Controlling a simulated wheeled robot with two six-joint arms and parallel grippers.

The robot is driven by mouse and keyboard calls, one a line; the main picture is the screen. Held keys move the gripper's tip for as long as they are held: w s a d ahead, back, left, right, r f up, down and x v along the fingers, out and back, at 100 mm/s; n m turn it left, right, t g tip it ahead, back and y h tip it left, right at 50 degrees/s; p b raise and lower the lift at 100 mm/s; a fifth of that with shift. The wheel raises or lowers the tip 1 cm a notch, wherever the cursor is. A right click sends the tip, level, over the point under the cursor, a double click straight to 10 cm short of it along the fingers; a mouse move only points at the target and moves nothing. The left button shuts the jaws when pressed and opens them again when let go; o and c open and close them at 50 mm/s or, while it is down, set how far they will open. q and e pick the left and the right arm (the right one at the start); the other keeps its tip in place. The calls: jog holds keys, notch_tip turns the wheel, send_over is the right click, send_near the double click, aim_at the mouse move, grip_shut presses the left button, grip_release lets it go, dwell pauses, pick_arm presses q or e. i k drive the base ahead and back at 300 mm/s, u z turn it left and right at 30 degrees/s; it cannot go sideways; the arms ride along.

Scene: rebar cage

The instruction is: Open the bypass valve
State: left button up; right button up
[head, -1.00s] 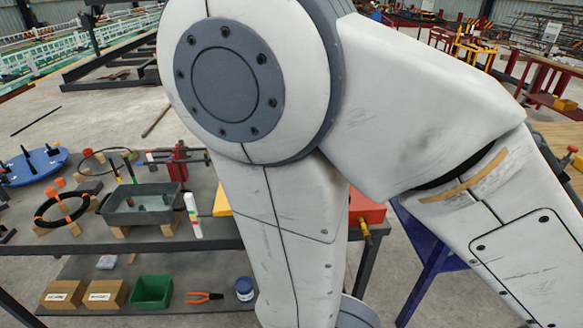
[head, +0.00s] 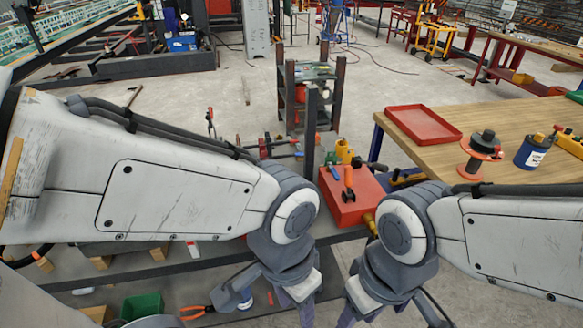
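A red box-shaped unit (head: 362,203) sits at the right end of the dark bench. An orange-and-black lever (head: 348,182) stands on its top, and a brass fitting (head: 371,222) sticks out of its near right side. I cannot tell for sure which part is the bypass valve. My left gripper (head: 300,310) hangs low at the bottom edge, in front of the bench and left of the red unit. My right gripper (head: 352,312) hangs beside it, below the red unit. Both seem apart from the unit. Their fingertips are cut off or unclear.
A wooden table (head: 490,125) with a red tray (head: 424,124), a spool and a blue can (head: 533,150) stands at the right. A dark post (head: 311,130) rises behind the bench. A green bin (head: 142,306) and orange pliers (head: 195,312) lie on the lower shelf.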

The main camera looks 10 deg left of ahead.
aim_at(334, 173)
jog(key=z, duration=0.5)
jog(key=k, duration=0.6)
jog(key=z, duration=0.5)
jog(key=i, duration=0.65)
jog(key=u, duration=0.8)
jog(key=i, duration=0.7)
jog(key=u, duration=0.4)
